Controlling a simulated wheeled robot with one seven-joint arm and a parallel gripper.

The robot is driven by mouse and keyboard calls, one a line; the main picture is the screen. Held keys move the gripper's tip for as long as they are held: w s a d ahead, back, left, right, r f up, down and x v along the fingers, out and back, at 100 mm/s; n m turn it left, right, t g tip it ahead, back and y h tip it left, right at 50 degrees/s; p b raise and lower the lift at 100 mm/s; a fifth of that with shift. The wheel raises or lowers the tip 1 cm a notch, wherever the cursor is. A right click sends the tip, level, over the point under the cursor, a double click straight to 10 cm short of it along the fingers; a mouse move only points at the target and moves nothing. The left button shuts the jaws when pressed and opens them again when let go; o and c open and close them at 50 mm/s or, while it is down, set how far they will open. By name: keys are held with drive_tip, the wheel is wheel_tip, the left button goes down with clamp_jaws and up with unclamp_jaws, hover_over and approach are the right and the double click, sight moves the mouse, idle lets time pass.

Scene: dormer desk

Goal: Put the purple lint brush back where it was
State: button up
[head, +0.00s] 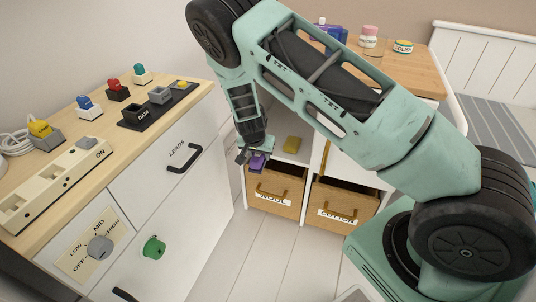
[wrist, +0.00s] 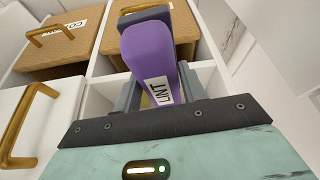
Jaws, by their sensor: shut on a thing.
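The purple lint brush (wrist: 146,52) is between the fingers of my gripper (wrist: 155,75) in the wrist view, with its white LINT label facing the camera. In the head view, my gripper (head: 250,153) points down in front of the cubby unit, and a small purple part of the brush (head: 257,164) shows below its fingers. The gripper is shut on the brush. The brush is in front of the open compartment above the WOOL basket (head: 272,190). I cannot tell whether the brush touches anything else.
A COTTON basket (head: 341,203) stands right of the WOOL basket. The wooden top (head: 405,72) above holds a POLISH tin (head: 403,47), a pink-lidded jar (head: 369,36) and purple items. A white desk (head: 188,128) with switches and plugs stands left. The floor (head: 280,262) is clear.

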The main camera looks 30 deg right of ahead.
drive_tip(key=shift+m, duration=0.5)
drive_tip(key=w+d+b, duration=0.2)
drive_tip(key=w+d, duration=0.1)
drive_tip(key=w, duration=0.1)
drive_tip(key=w+d+b, duration=0.2)
drive_tip(key=w+d, duration=0.2)
drive_tip(key=w+d+b, duration=0.2)
drive_tip(key=w+d, duration=0.2)
drive_tip(key=w, duration=0.1)
drive_tip(key=shift+d+f, duration=0.2)
drive_tip(key=shift+f, duration=0.1)
drive_tip(key=shift+w+f+b, duration=0.1)
drive_tip(key=shift+f+b, duration=0.55)
drive_tip(key=shift+f, duration=1.05)
drive_tip(key=shift+f, duration=0.1)
drive_tip(key=o, duration=1)
